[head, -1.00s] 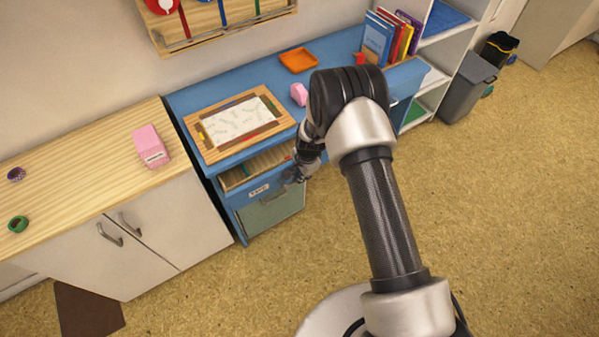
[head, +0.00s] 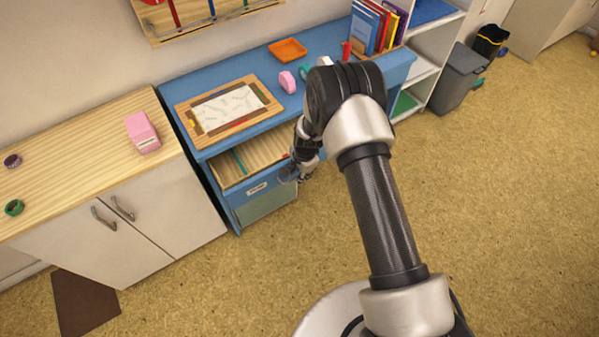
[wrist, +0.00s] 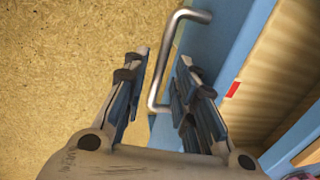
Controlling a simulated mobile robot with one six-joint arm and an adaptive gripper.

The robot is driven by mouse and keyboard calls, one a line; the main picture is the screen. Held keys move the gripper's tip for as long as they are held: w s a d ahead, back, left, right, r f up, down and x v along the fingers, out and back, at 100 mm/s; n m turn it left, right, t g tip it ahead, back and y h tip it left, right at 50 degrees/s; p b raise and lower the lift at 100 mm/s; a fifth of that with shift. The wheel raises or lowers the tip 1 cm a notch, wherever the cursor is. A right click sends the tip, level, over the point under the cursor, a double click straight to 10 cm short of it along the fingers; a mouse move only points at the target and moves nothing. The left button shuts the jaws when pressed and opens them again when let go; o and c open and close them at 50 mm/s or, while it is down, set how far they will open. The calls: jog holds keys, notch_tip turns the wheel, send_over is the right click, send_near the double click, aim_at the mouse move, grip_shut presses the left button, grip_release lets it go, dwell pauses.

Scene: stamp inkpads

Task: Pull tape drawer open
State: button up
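The tape drawer (head: 238,198) sits under the blue desk's top, with a small pale label (head: 257,188) on its blue front. It is pulled partly out, and its pale wooden inside shows. My gripper (head: 289,174) is at the right part of the drawer front, partly hidden by my arm in the head view. In the wrist view, the metal handle (wrist: 164,60) stands out from the blue front. My gripper (wrist: 163,62) has its fingers apart on either side of the handle bar, the right finger between bar and front. No firm squeeze shows.
A green strip (head: 239,162) and a red piece (wrist: 232,89) show in the drawer. A framed board (head: 222,108), pink item (head: 287,82) and orange tray (head: 288,50) are on the desk (head: 200,80). A cabinet (head: 150,215) stands left. The floor in front is clear.

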jog(key=shift+r, duration=0.1)
notch_tip(320, 180, up, 12)
jog(key=s+d, duration=0.1)
jog(key=s, duration=0.1)
jog(key=shift+d, duration=0.15)
jog(key=shift+f, duration=0.2)
dwell(0.5)
jog(key=s+d+r+n+t, duration=0.1)
jog(key=s+d+r+n, duration=0.3)
jog(key=r, duration=0.9)
jog(key=s+d+r+n, duration=0.1)
jog(key=s+d+r, duration=0.4)
jog(key=r, duration=0.7)
jog(key=s+d+r+n+t, duration=0.1)
jog(key=s+d+r+n, duration=0.1)
jog(key=s, duration=0.9)
jog(key=s+d+r+n+h, duration=0.1)
jog(key=s+r+n, duration=0.3)
jog(key=s, duration=0.6)
jog(key=shift+s+d+r+t, duration=0.4)
jog(key=shift+d+r, duration=0.05)
jog(key=shift+d, duration=0.4)
